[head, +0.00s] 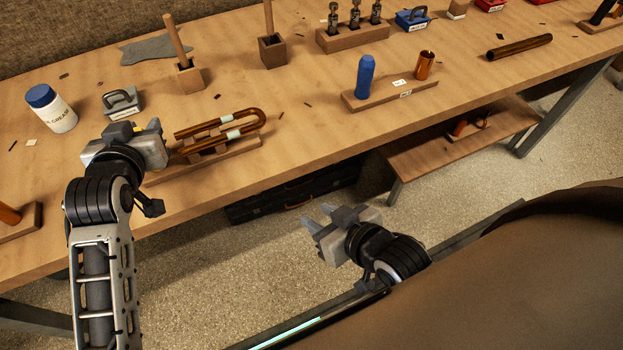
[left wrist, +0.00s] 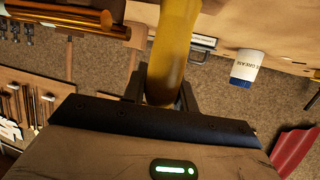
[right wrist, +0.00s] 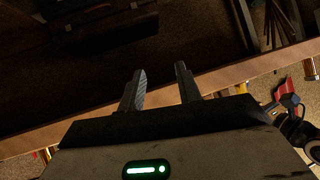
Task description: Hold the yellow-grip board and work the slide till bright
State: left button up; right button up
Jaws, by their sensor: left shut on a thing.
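A copper-coloured U-shaped slide (head: 222,124) with pale bands lies on a wooden board (head: 215,158) near the table's front edge. My left gripper (head: 160,140) is at the board's left end, shut on the yellow grip (left wrist: 174,50), which fills the space between its fingers in the left wrist view. In the head view the gripper hides most of the grip. The slide's copper tubes (left wrist: 70,18) also show in the left wrist view. My right gripper (head: 325,222) is open and empty, apart from the table's front edge, over the floor; its spread fingers show in the right wrist view (right wrist: 160,85).
A grey handled block (head: 122,102) and a blue-capped white jar (head: 52,108) stand behind my left gripper. A small board (head: 385,95) with a blue handle (head: 365,77) and a copper tube (head: 425,65) lies to the right. Blue (head: 412,18) and red blocks are farther back.

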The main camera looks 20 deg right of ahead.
jog(key=shift+s+a+f+n, duration=0.1)
jog(key=shift+s+f+n, duration=0.4)
jog(key=shift+f, duration=0.05)
notch_tip(320, 180, down, 5)
jog(key=w+d+m+g+y, duration=0.2)
jog(key=d+m+g+y, duration=0.1)
jog(key=g, duration=0.3)
jog(key=w+d+r+m+g+y, duration=0.1)
jog(key=w+d+r+g+y, duration=0.1)
jog(key=r+y, duration=0.35)
jog(key=w+d+r+g+y, duration=0.2)
jog(key=w+r+y, duration=0.1)
jog(key=r, duration=0.6)
jog(key=w+r+t, duration=0.1)
jog(key=w, duration=0.1)
jog(key=w+d+r+m+t, duration=0.1)
jog(key=w+t, duration=0.1)
jog(key=w, duration=0.1)
jog(key=w+d+r+m+t, duration=0.1)
jog(key=w+r+t, duration=0.1)
jog(key=w, duration=0.1)
jog(key=shift+w, duration=0.1)
jog(key=shift+w+a, duration=0.2)
jog(key=shift+w, duration=0.05)
jog(key=x, duration=1.1)
jog(key=shift+w, duration=0.1)
